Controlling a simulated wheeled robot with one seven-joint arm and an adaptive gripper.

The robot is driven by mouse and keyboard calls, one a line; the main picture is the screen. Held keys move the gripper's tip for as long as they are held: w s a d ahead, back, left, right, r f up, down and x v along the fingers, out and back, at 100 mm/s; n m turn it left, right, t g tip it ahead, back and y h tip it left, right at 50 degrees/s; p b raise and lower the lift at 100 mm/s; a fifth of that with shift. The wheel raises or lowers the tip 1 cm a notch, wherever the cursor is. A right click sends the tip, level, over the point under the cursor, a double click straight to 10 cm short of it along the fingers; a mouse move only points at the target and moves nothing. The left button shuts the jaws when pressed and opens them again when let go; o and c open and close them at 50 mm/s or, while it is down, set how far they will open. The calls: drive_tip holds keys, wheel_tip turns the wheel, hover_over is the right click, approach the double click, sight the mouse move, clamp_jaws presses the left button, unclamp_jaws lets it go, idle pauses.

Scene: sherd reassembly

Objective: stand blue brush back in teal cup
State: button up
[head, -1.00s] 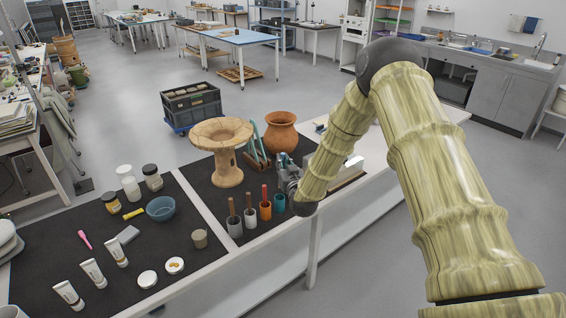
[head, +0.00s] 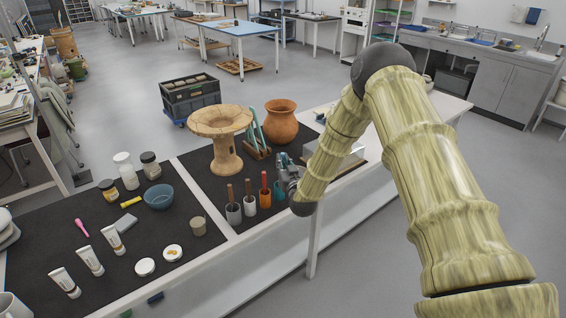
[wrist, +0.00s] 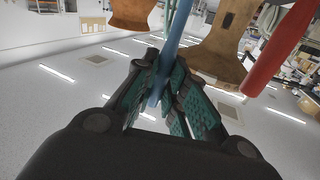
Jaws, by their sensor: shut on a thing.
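My gripper (wrist: 160,95) is shut on the blue brush (wrist: 176,38), whose blue shaft runs up between the teal-padded fingers in the wrist view. In the head view my gripper (head: 286,170) is just above and behind the teal cup (head: 279,190), at the right end of the row of cups.
Left of the teal cup stand an orange cup (head: 265,198) with a red-handled brush and two pale cups with brown handles. A clay pedestal dish (head: 224,150), a teal-armed rack (head: 257,140) and a terracotta pot (head: 281,122) stand behind. The table's front edge is close.

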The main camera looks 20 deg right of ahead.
drive_tip(key=shift+f+b, duration=1.45)
drive_tip(key=shift+f, duration=0.7)
drive_tip(key=o, duration=0.8)
drive_tip(key=shift+o, duration=0.2)
drive_tip(key=shift+s, duration=0.15)
drive_tip(key=s, duration=1.1)
drive_tip(key=shift+s, duration=0.35)
drive_tip(key=shift+a+f, duration=0.1)
